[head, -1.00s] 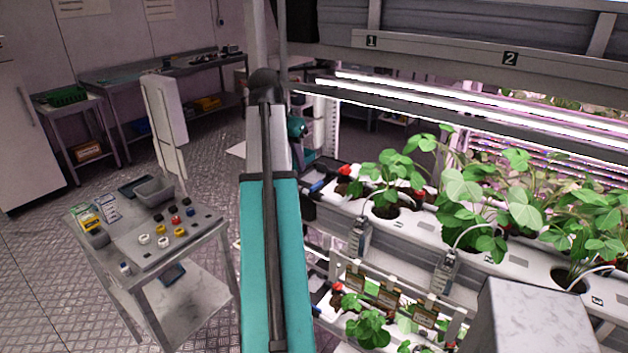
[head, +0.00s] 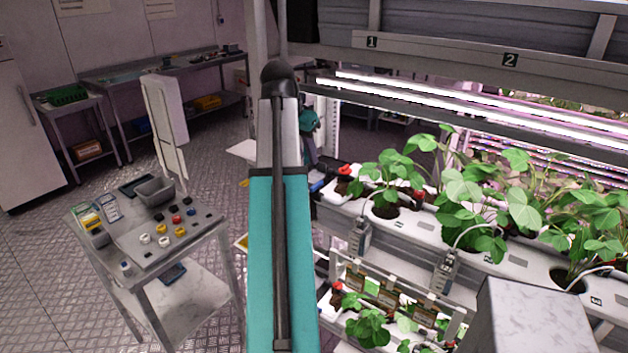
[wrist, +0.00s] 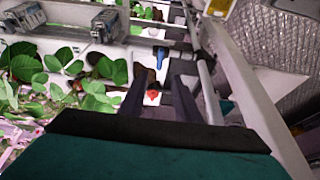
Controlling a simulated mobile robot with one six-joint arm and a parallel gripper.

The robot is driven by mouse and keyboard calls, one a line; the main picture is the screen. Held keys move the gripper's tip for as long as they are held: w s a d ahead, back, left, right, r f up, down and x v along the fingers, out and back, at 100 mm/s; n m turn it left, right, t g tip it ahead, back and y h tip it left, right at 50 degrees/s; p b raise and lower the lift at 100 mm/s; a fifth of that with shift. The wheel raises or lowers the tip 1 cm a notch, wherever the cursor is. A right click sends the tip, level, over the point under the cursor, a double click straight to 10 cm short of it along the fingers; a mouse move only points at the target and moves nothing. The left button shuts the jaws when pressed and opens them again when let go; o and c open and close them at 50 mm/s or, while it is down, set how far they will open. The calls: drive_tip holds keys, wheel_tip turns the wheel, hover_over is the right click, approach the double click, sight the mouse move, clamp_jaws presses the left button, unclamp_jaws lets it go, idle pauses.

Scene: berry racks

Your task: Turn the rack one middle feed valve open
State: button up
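In the wrist view my gripper (wrist: 159,76) has two dark fingers spread apart with nothing held. A blue valve lever (wrist: 160,57) is just beyond the fingertips, apart from them, at the end of a white grow channel. A red piece (wrist: 152,95) shows between the fingers, seemingly farther off. In the head view a blue lever (head: 317,185) is at the left end of the upper visible channel, beside a red part (head: 345,170).
Rack channels (head: 405,222) with leafy plants and grey clip-on units (head: 360,238) fill the right. A metal rack post (wrist: 243,90) runs close on the wrist view's right. A cart (head: 150,255) with small coloured caps stands left. The floor between is partly clear.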

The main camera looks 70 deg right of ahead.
sight(316, 184)
drive_tip(key=shift+p+x, duration=1.55)
drive_tip(key=shift+x, duration=4.5)
clamp_jaws()
